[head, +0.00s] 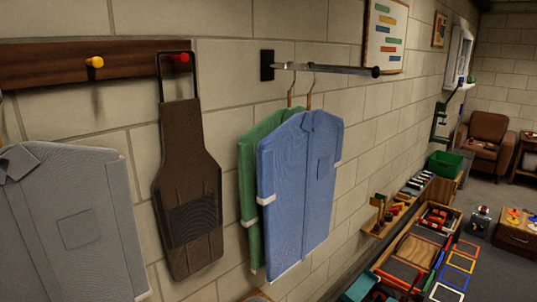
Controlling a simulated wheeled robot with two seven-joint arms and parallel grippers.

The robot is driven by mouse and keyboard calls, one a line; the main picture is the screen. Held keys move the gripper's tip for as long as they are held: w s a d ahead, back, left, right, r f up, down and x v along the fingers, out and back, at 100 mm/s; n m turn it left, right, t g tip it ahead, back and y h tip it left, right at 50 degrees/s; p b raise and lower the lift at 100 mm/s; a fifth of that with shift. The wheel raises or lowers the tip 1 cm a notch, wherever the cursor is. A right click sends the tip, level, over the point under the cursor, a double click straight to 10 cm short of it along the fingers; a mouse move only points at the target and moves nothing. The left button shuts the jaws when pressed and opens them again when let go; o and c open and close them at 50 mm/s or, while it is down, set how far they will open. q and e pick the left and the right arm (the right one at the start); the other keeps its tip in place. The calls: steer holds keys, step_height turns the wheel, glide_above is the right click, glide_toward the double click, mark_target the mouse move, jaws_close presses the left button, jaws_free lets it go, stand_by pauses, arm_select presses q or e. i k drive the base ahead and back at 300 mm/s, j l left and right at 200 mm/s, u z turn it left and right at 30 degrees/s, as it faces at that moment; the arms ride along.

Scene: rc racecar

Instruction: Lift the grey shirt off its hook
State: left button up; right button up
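The grey shirt (78,225) hangs against the block wall at the left edge of the head view. It has a chest pocket, a pale cuff and a darker collar piece at its upper left. Its left side and lower end are cut off by the frame, and the hook that bears it is not clearly visible. A wooden rail (40,65) runs above it, with a yellow peg (94,62) that looks bare. Neither of my grippers is in view.
A brown apron (187,190) hangs from the red peg (180,57), right of the shirt. A blue shirt (300,185) and a green shirt (247,190) hang from a metal bar (325,69).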

mark_target(69, 233)
steer(key=u, duration=1.35)
steer(key=k+l, duration=0.1)
steer(key=k, duration=0.4)
steer(key=i+j, duration=0.1)
steer(key=i, duration=0.3)
